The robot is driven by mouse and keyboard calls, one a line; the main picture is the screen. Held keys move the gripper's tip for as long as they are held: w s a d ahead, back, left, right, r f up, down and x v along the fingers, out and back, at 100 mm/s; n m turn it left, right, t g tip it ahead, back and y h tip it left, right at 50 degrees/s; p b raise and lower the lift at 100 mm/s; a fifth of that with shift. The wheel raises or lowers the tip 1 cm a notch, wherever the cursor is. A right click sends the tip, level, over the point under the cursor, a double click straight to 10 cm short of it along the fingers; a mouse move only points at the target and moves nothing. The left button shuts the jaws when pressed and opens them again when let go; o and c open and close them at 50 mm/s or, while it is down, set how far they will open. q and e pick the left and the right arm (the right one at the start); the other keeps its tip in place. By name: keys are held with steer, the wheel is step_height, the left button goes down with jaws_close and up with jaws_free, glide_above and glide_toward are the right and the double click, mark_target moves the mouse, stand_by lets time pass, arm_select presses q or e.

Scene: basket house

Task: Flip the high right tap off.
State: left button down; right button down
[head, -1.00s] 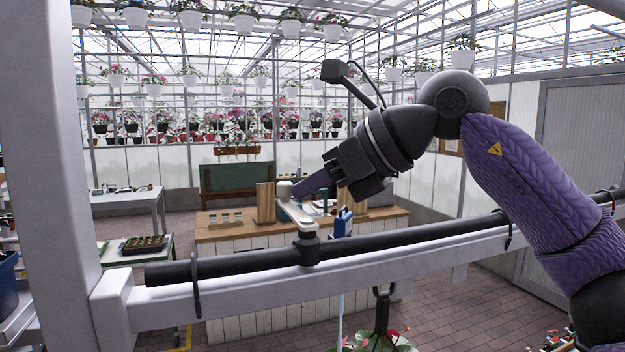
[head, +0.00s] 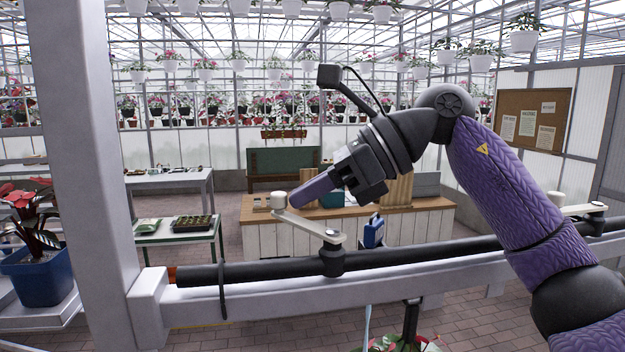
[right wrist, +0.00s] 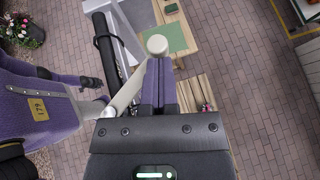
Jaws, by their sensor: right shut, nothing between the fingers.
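A tap with a pale lever (head: 305,225) and a round knob (head: 278,201) stands on the black pipe (head: 430,257) at the middle of the head view. Its lever points left and away from me. My right gripper (head: 299,198) is shut and empty, with its fingertips beside the knob. In the right wrist view the shut fingers (right wrist: 158,78) end just short of the knob (right wrist: 157,44); the lever (right wrist: 126,94) runs down-left from it. I cannot tell whether they touch. A second tap (head: 590,209) is on the pipe farther right, partly behind my right arm. My left gripper is not in view.
A white rail (head: 450,285) runs under the pipe, with a white post (head: 80,150) at left. A wooden-topped counter (head: 420,206) stands behind. A potted red plant (head: 38,262) is at the left. The air above the pipe is free left of the tap.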

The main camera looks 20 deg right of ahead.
mark_target(284, 204)
steer(key=shift+s+a, duration=0.1)
steer(key=shift+a, duration=0.5)
steer(key=shift+s+a, duration=0.4)
steer(key=shift+a, duration=0.35)
steer(key=shift+s+a, duration=0.7)
steer(key=shift+s, duration=0.1)
steer(key=shift+s+d, duration=0.1)
steer(key=shift+s, duration=0.1)
steer(key=shift+d, duration=0.15)
steer(key=b+v, duration=0.1)
steer(key=v, duration=0.9)
